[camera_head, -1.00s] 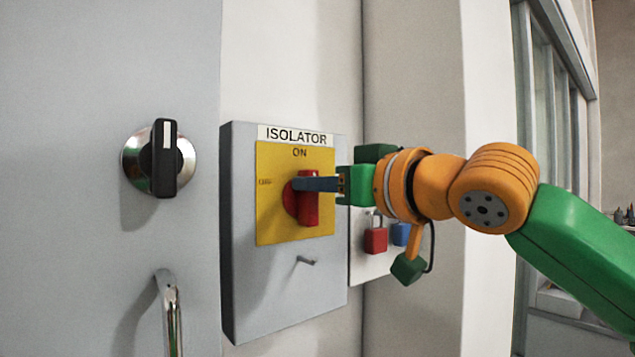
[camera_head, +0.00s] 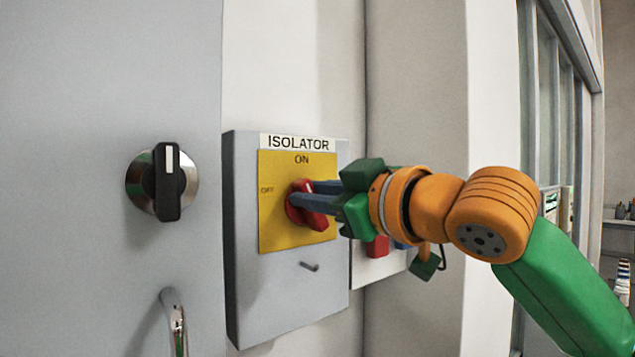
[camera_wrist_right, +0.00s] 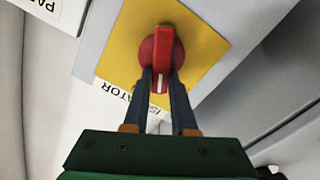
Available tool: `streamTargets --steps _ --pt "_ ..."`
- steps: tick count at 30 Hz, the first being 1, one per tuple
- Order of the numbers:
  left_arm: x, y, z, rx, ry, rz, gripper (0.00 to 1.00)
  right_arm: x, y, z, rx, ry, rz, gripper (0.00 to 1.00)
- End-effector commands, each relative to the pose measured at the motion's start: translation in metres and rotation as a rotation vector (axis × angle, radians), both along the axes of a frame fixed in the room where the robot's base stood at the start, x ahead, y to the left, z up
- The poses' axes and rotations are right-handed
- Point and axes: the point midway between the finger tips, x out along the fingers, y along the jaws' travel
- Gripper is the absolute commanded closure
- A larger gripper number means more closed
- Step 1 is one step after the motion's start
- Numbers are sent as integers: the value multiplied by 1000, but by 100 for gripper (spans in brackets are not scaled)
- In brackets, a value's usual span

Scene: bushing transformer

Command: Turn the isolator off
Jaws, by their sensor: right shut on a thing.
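The isolator (camera_head: 240,290) is a grey wall box with a yellow plate (camera_head: 285,240) marked ON at the top and OFF at the left. Its red rotary handle (camera_head: 316,220) is tilted, with its top leaning left towards OFF. My right gripper (camera_head: 304,193) reaches in from the right, its two blue-grey fingers on either side of the handle, shut on it. In the right wrist view the red handle (camera_wrist_right: 163,50) sits between the fingertips (camera_wrist_right: 160,75). The fingers partly hide the handle in the head view. My left gripper is out of view.
A black rotary knob (camera_head: 167,182) on a round metal base and a metal lever handle (camera_head: 176,325) are on the grey panel at left. A small peg (camera_head: 309,266) sticks out below the yellow plate. A red padlock (camera_head: 377,247) hangs behind my right gripper.

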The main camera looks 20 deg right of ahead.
Motion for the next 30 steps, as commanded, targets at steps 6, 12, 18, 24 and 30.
streamTargets --steps 6,12,18,24,30 --pt "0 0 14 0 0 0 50 -1 3 1 -193 -70 1 100" --pt "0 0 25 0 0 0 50 -2 6 -2 -371 -135 0 100" --pt "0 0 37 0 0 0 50 -3 7 -4 -550 -200 -1 100" --pt "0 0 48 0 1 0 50 -3 9 -7 -718 -262 -2 100" --pt "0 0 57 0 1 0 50 -3 9 -10 -858 -313 -3 100"
